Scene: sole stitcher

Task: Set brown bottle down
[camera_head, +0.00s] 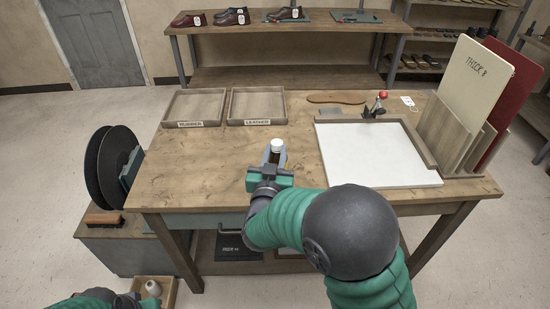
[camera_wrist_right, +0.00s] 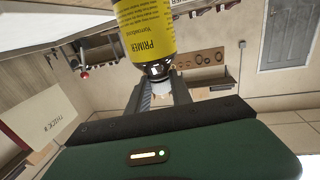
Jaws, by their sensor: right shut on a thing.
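The brown bottle (camera_head: 277,146) stands roughly upright in my right gripper (camera_head: 273,160), over the front middle of the wooden workbench (camera_head: 210,170). Its pale cap faces up; the fingers and gripper body hide much of it in the head view. The right wrist view shows its yellow PRIMER label (camera_wrist_right: 147,28) and dark shoulder, with the gripper fingers (camera_wrist_right: 160,92) shut around the neck end. I cannot tell whether its base touches the bench. My left gripper (camera_head: 128,301) is at the bottom left edge, mostly cut off.
Trays marked RUBBER (camera_head: 193,107) and LEATHER (camera_head: 256,105) lie behind the bottle. A white board (camera_head: 372,155) lies to its right, with upright panels (camera_head: 470,90) beyond. A sole (camera_head: 337,98) lies at the back. The bench left of the bottle is clear.

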